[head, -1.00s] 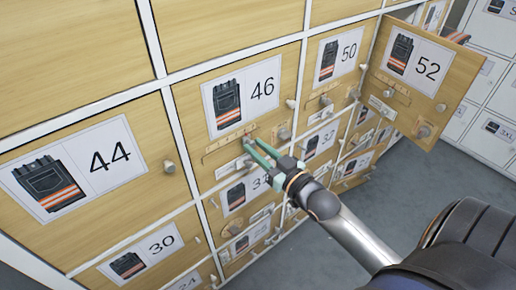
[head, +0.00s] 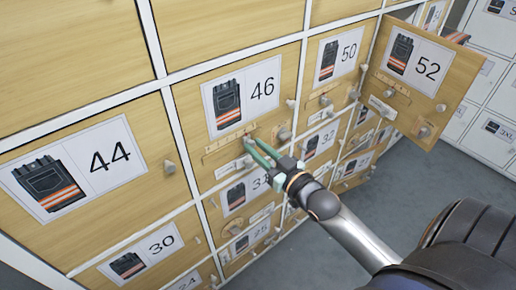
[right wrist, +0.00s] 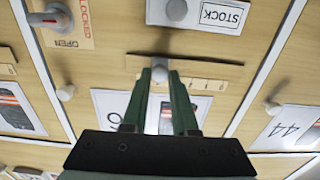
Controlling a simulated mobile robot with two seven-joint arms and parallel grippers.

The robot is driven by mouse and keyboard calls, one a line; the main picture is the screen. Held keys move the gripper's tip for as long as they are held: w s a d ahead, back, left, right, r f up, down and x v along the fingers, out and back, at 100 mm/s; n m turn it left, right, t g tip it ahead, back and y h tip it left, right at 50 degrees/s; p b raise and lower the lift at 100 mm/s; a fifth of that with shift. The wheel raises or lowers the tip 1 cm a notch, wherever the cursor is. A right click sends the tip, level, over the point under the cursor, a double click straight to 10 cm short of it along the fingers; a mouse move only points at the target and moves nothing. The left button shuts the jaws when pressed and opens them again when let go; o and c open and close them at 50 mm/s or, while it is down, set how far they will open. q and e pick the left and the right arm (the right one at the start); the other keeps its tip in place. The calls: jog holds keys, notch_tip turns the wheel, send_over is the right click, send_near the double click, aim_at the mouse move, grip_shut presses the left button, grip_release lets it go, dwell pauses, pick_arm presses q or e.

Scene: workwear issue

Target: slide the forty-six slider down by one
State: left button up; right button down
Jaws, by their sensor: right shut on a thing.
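The forty-six door carries a white card (head: 240,94) with dark trousers and the number 46. Below it is the slider strip (head: 222,145), a pale wooden bar with small marks and a grey knob. My right gripper (head: 252,147) has its green fingers on this knob. In the right wrist view, which is upside down, the knob (right wrist: 160,68) sits between the fingertips (right wrist: 162,76), with the marked strip (right wrist: 212,85) behind. The fingers are shut on the knob and hide part of the strip. My left gripper is not in view.
A LOCKED/OPEN plate with a turning handle (right wrist: 52,16) and a STOCK card holder (right wrist: 200,14) are on the same door. The fifty-two door (head: 420,88) stands open at the right. Round door knobs stick out nearby (head: 169,167). Floor (head: 400,185) is free at the right.

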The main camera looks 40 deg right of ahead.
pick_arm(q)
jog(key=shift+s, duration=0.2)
pick_arm(e)
jog(key=shift+s+a+r+p, duration=0.1)
jog(key=shift+a+p, duration=0.85)
jog(key=shift+a, duration=0.35)
jog(key=c, duration=0.7)
grip_release()
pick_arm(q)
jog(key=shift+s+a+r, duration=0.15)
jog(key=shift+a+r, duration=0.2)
pick_arm(e)
jog(key=shift+s, duration=0.25)
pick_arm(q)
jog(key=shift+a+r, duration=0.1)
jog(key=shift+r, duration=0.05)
pick_arm(e)
jog(key=s, duration=0.8)
jog(key=s+d, duration=0.1)
jog(key=s, duration=0.3)
